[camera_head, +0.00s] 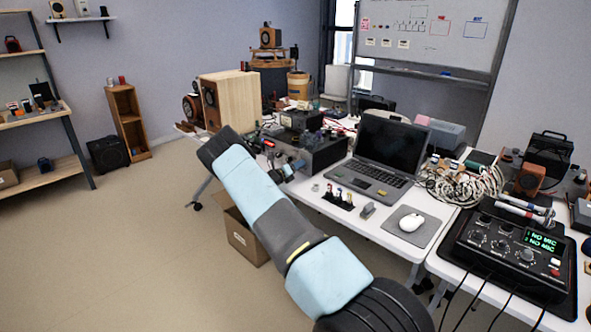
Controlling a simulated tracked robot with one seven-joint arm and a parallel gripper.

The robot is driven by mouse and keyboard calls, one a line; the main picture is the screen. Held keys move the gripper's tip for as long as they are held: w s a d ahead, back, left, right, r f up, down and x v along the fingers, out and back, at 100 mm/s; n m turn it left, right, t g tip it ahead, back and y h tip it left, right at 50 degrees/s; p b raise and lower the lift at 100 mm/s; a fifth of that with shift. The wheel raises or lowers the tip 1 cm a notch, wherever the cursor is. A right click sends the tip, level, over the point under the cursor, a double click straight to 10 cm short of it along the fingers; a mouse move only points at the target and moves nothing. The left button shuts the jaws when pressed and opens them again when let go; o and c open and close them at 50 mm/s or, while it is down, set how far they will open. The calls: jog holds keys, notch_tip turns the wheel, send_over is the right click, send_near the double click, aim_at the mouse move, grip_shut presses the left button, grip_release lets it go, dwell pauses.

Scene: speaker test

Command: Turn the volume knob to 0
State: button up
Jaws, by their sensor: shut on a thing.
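A black amplifier-like box (325,157) stands on the white table, left of the laptop, with its front panel facing me. My blue and grey arm reaches up across the middle of the view and bends toward this box. My gripper (290,169) is small in the view, at the left part of the box's front panel, and is shut on a knob there. The knob is mostly hidden by the gripper and arm. Its markings and pointer are too small to read.
An open laptop (387,150), a mouse (411,222) on a grey pad and a cable coil (462,184) are right of the box. A black mixer (510,250) with a green display stands front right. A wooden speaker (228,101) is behind my arm. A cardboard box (243,238) sits on the floor.

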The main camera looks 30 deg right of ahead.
jog(key=n, duration=0.5)
jog(key=shift+s+d+f, duration=0.1)
jog(key=shift+d, duration=0.1)
jog(key=shift+n, duration=0.4)
jog(key=shift+a, duration=0.1)
jog(key=o, duration=1.1)
jog(key=shift+c, duration=0.2)
jog(key=shift+a, duration=0.1)
jog(key=shift+a, duration=0.25)
jog(key=v, duration=1.3)
jog(key=shift+a, duration=0.1)
